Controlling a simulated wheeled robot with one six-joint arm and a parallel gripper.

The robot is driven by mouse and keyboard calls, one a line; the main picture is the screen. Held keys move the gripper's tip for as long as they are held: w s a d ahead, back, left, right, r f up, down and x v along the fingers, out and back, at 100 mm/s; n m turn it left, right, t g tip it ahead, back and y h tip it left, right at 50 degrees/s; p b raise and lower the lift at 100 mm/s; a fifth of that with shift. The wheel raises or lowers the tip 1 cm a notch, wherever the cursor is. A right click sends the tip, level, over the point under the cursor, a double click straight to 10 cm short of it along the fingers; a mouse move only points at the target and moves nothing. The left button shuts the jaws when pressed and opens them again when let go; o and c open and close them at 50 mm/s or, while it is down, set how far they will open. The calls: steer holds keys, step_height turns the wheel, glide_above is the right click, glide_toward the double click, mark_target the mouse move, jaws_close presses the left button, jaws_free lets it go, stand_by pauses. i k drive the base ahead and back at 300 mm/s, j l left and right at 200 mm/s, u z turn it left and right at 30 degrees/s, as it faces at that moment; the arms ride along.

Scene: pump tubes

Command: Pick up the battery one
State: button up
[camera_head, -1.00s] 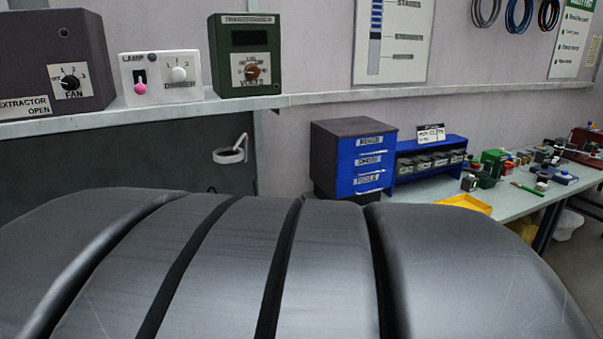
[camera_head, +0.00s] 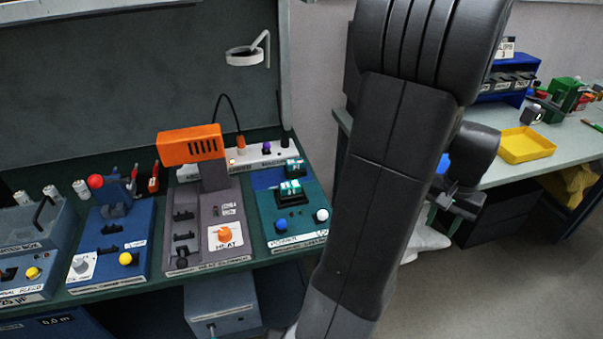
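I cannot tell any object for certain as the battery. A dark block with a pale green top (camera_head: 290,190) sits on a teal station (camera_head: 300,225) at the middle of the left bench; a smaller similar block (camera_head: 294,168) is behind it. The labels there are too small to read surely. My gripper (camera_head: 443,221) hangs behind and right of my arm, near the front edge of the right bench and well to the right of the teal station. Its two fingers point down and look apart, with nothing seen between them. My arm partly hides the gap between the benches.
Left of the teal station are a grey heat station (camera_head: 215,220) with an orange head (camera_head: 190,145), and a blue station (camera_head: 112,240). A white power strip (camera_head: 265,152) lies behind. A yellow tray (camera_head: 526,145) is on the right bench (camera_head: 505,172). Open floor shows at lower right.

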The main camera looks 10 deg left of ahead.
mark_target(288, 191)
steer(key=i+l+u, duration=0.1)
steer(key=i+u, duration=0.2)
steer(key=u, duration=0.15)
steer(key=i+l+u, duration=0.25)
steer(key=u, duration=1.15)
